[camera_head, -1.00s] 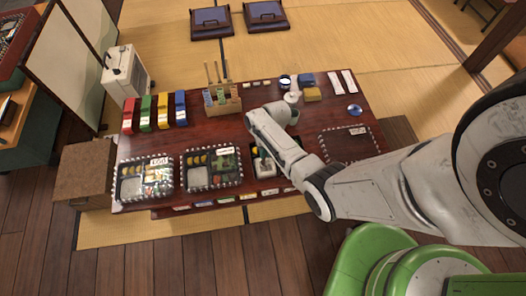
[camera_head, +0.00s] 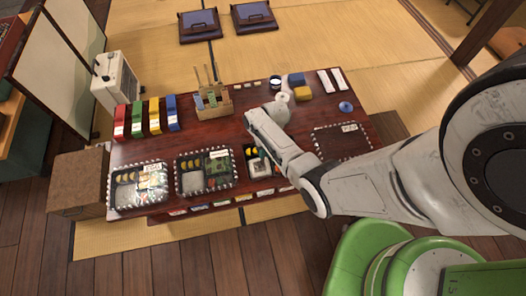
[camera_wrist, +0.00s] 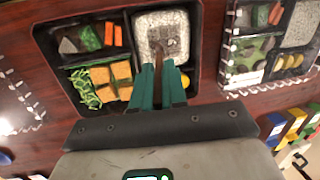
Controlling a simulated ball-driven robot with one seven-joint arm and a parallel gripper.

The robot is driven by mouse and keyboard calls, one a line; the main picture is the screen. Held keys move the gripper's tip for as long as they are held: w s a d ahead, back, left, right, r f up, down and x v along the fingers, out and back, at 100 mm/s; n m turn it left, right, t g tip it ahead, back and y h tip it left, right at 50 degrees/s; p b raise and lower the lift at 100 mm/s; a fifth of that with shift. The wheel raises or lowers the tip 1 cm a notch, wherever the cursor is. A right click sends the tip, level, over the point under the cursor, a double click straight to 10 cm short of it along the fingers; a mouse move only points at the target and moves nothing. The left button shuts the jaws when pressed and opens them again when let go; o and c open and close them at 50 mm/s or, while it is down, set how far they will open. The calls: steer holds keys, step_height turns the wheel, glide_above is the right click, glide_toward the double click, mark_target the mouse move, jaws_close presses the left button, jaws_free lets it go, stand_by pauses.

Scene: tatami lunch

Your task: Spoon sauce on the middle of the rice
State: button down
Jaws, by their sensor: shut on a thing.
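An open black bento box (camera_wrist: 48,48) lies below my gripper in the wrist view. White speckled rice (camera_wrist: 187,26) fills its upper right compartment. My gripper (camera_wrist: 160,82), with teal fingers, is shut on a thin brown spoon (camera_wrist: 158,66). The spoon reaches over the rice, and its dark brown end shows against the middle of it. I cannot tell sauce from spoon there, or whether they touch the rice. In the head view the bento (camera_head: 250,172) is partly hidden by my arm, and the gripper is hidden too.
The box also holds orange blocks (camera_wrist: 101,75) and green shreds (camera_wrist: 84,90). A neighbouring wrapped bento (camera_wrist: 229,79) sits close on the right. In the head view, a wooden rack (camera_head: 222,103), coloured boxes (camera_head: 154,123) and a blue round item (camera_head: 346,106) share the table.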

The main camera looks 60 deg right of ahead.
steer(key=shift+s, duration=0.1)
steer(key=shift+s+d, duration=0.7)
steer(key=shift+s, duration=0.1)
steer(key=shift+r+p, duration=0.1)
steer(key=shift+p, duration=0.2)
step_height(320, 180, up, 7)
steer(key=p, duration=0.7)
